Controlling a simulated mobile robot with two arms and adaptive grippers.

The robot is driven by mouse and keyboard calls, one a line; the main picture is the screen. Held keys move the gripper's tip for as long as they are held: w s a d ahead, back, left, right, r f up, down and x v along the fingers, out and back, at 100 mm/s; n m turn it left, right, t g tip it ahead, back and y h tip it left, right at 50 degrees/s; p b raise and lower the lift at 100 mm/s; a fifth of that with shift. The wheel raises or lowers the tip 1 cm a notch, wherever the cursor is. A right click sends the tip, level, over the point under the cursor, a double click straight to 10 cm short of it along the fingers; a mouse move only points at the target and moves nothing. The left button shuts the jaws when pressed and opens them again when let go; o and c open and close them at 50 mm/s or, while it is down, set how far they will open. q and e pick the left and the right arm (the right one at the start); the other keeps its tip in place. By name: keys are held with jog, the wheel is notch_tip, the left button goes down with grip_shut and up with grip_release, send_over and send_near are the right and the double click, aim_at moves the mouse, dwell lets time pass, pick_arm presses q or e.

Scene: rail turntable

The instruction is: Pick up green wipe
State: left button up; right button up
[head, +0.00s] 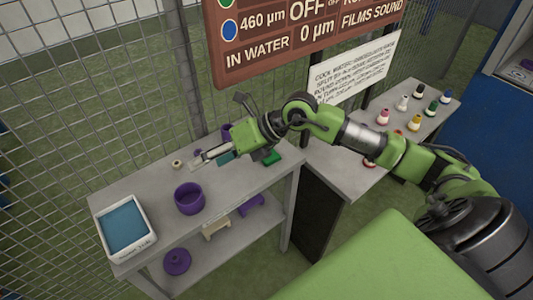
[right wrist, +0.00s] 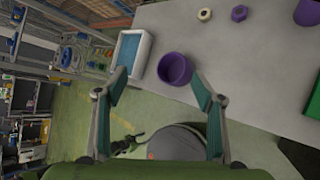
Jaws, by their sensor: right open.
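A small green piece (head: 270,157), possibly the green wipe, lies on the grey table near its right end, right of my right gripper. In the right wrist view a green thing (right wrist: 312,98) is cut off by the right edge, probably the same piece. My right gripper (head: 210,158) is above the table's back part, left of the green piece. In the right wrist view its teal-padded fingers (right wrist: 162,90) are spread wide with nothing between them. My left gripper is not in view.
A purple cup (head: 189,199) and a white tub with blue contents (head: 146,236) stand on the table's left part. A cream ring (head: 176,164) is near the back edge. A wire fence (head: 90,120) rises behind. Several small bottles stand on the right table (head: 350,172).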

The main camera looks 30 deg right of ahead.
jog(key=w+d+f+h, duration=0.1)
jog(key=d+h, duration=0.2)
jog(key=d, duration=0.3)
jog(key=d+f+h, duration=0.2)
jog(key=d, duration=0.5)
jog(key=m+g+h+b, duration=0.1)
jog(key=g+h+b, duration=0.1)
jog(key=h+b, duration=0.2)
send_over(276, 159)
notch_tip(276, 159, down, 6)
jog(key=shift+f, duration=0.25)
jog(key=shift+w+a+f+b, duration=0.1)
jog(key=shift+w+f+b, duration=0.45)
jog(key=shift+f, duration=0.3)
jog(key=shift+w+a+f+b, duration=0.1)
jog(key=shift+w+f+b, duration=0.45)
jog(key=shift+f, duration=0.35)
jog(key=shift+w+a+f+b, duration=0.1)
jog(key=shift+w+f+b, duration=0.45)
jog(key=shift+f, duration=0.3)
jog(key=shift+r, duration=0.1)
jog(key=shift+t, duration=0.3)
jog(key=c, duration=1)
